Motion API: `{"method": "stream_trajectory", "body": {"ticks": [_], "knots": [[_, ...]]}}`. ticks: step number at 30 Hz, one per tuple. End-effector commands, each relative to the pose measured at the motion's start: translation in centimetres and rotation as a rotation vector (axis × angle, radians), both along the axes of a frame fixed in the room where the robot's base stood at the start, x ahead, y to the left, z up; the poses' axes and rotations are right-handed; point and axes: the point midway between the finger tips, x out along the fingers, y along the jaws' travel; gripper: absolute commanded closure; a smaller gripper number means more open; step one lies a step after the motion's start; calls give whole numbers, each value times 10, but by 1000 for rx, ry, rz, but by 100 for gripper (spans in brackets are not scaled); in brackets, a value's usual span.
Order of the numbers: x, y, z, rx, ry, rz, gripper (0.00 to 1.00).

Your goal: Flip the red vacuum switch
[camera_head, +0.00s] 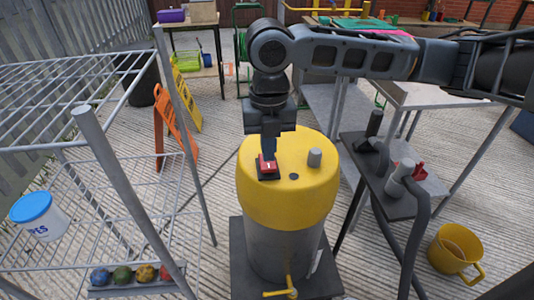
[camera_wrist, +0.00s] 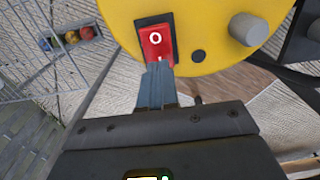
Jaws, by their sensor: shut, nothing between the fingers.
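The red vacuum switch (camera_head: 267,165) is a rocker in a dark frame on top of the yellow vacuum lid (camera_head: 305,197). In the wrist view the red switch (camera_wrist: 156,42) shows a white "O" on its far part, and a small white mark shows at its near edge. My gripper (camera_head: 268,153) points down right over the switch. In the wrist view my gripper (camera_wrist: 158,70) is shut and empty, its fingertips at the near edge of the switch and covering part of it. I cannot tell whether they touch it.
A grey knob (camera_head: 315,158) stands on the lid, right of the switch. A dark stand with a hose (camera_head: 415,205) and a yellow bucket (camera_head: 455,250) are at the right. A metal rack (camera_head: 110,165) with a white tub (camera_head: 38,216) and several balls is at the left.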

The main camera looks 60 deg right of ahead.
Motion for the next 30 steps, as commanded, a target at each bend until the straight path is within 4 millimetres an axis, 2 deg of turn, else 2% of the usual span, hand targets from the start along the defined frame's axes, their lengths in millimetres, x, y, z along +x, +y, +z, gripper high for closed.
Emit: {"method": "stream_trajectory", "body": {"ticks": [1,18,30], "knots": [[0,0,7,0,0,0,100],[0,0,48,-1,1,1,100],[0,0,51,0,0,1,100]]}}
